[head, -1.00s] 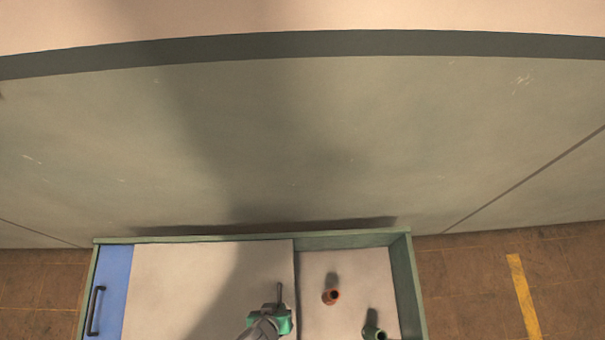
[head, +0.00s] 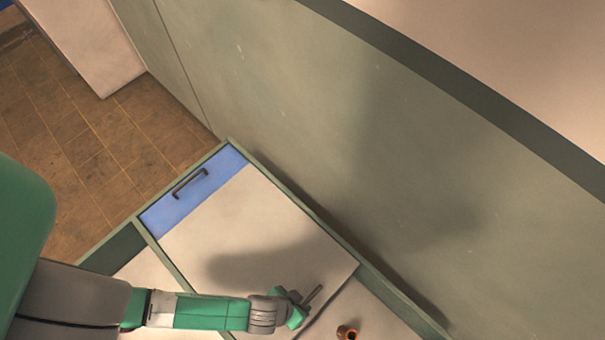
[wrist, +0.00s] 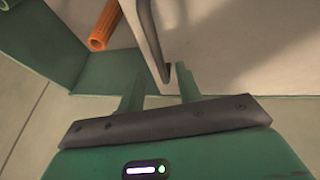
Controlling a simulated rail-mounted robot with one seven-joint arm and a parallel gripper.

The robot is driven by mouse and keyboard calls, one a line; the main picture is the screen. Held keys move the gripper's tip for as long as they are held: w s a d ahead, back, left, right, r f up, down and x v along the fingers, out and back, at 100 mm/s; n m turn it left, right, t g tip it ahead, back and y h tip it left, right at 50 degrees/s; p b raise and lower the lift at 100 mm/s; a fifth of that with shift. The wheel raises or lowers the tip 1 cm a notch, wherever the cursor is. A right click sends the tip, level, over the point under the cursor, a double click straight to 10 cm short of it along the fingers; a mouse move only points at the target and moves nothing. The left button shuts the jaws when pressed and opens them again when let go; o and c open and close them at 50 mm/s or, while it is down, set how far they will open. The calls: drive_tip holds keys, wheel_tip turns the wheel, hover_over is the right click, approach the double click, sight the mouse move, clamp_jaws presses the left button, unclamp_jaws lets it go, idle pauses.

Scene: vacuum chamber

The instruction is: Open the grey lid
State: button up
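The grey lid (head: 265,225) is a pale flat panel on the green-rimmed case, beside a blue panel. Its dark bar handle (head: 313,294) stands near its right edge. My gripper (head: 298,308) is at the near end of this handle. In the wrist view, the two green fingers of my gripper (wrist: 158,80) are apart, with the handle's near end (wrist: 166,72) between their tips. I cannot tell whether a finger touches it. The grey lid (wrist: 230,40) fills the upper right there.
The blue panel (head: 195,187) has its own dark handle. Right of the grey lid is an uncovered compartment with an orange pipe piece (wrist: 103,25) and a green one (wrist: 7,3). A tall grey-green wall (head: 330,120) rises close behind the case.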

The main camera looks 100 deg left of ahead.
drive_tip(key=p+v, duration=0.1)
drive_tip(key=v, duration=0.4)
idle(0.4)
